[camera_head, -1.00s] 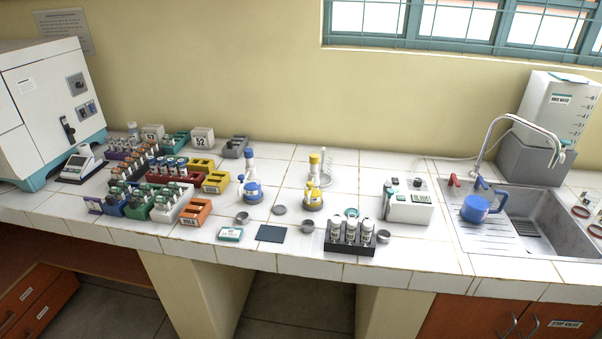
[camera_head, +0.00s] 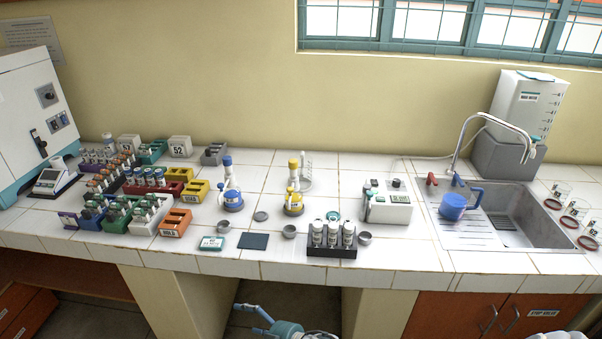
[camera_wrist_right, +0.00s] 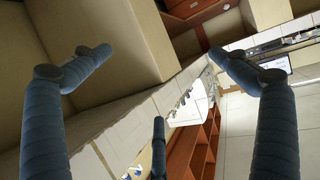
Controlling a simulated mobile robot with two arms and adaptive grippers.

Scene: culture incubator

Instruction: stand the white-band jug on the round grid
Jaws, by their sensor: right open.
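A blue jug (camera_head: 453,206) with a handle on its right stands upright on the ridged drainboard left of the sink basin. I cannot make out a white band on it. A flat round grey disc (camera_head: 261,216) lies mid-counter; I cannot tell whether it is the round grid.
A curved tap (camera_head: 490,122) arches over the sink (camera_head: 512,222). A white device (camera_head: 388,205) stands left of the drainboard. A dark rack (camera_head: 331,250) of white-capped vials sits near the front edge. Coloured tube racks crowd the left. Blue-topped and yellow-topped bottles stand mid-counter.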

